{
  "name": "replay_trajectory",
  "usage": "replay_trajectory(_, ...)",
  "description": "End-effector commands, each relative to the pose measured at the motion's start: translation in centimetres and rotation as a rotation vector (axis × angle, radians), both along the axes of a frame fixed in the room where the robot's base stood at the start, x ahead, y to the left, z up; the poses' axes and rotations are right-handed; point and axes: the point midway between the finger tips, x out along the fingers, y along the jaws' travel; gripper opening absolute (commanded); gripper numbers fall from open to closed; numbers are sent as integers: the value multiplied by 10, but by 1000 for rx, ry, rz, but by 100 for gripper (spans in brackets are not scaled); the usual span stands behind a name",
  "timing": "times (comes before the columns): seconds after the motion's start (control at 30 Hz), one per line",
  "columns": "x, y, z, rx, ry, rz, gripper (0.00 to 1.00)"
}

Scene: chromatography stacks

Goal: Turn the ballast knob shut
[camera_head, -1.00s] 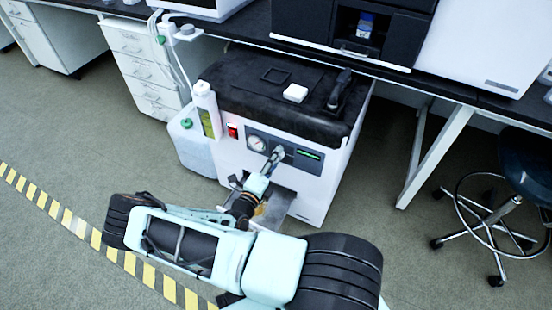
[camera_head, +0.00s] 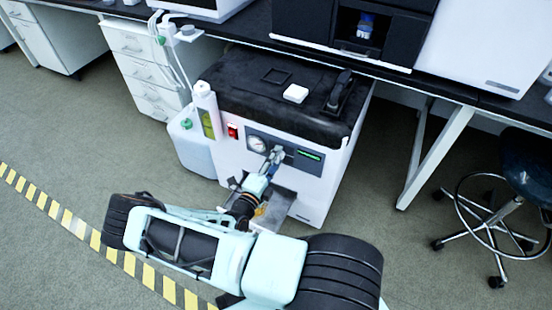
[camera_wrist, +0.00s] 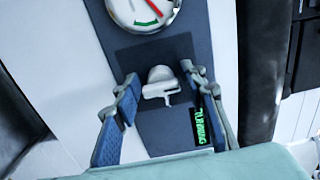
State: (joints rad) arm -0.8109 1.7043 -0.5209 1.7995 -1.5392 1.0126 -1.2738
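The ballast knob (camera_wrist: 160,84) is a pale grey knob with a raised grip bar, on a dark square plate of the machine's blue-grey panel (camera_wrist: 165,128), seen in the wrist view. My gripper (camera_wrist: 160,76) is open, with one finger on each side of the knob and a visible gap to it on both sides. In the head view my gripper (camera_head: 272,158) reaches the front panel of the white machine (camera_head: 325,180). It hides the knob there.
A round gauge (camera_wrist: 143,8) with a red needle sits above the knob. A green-lit display (camera_wrist: 201,127) reads "RUNNING". A red switch (camera_head: 233,131) is left of the gauge. A stool (camera_head: 525,170) stands at the right, and the bench (camera_head: 445,85) overhangs behind the machine.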

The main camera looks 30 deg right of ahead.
Motion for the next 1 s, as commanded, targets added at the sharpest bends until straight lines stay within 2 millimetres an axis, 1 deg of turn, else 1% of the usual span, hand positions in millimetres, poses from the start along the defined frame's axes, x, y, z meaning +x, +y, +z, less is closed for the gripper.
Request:
replay_trajectory(0.3, 0, 0, 0, 1, -1, 0, 48)
replay_trajectory(0.43, -5, 7, 0, 2, -1, 1, 48)
replay_trajectory(0.57, -17, 24, 0, 3, 0, 3, 48)
replay_trajectory(0.8, -49, 65, 0, 2, -1, 3, 48)
replay_trajectory(1.0, -68, 87, 0, 1, -2, 1, 48)
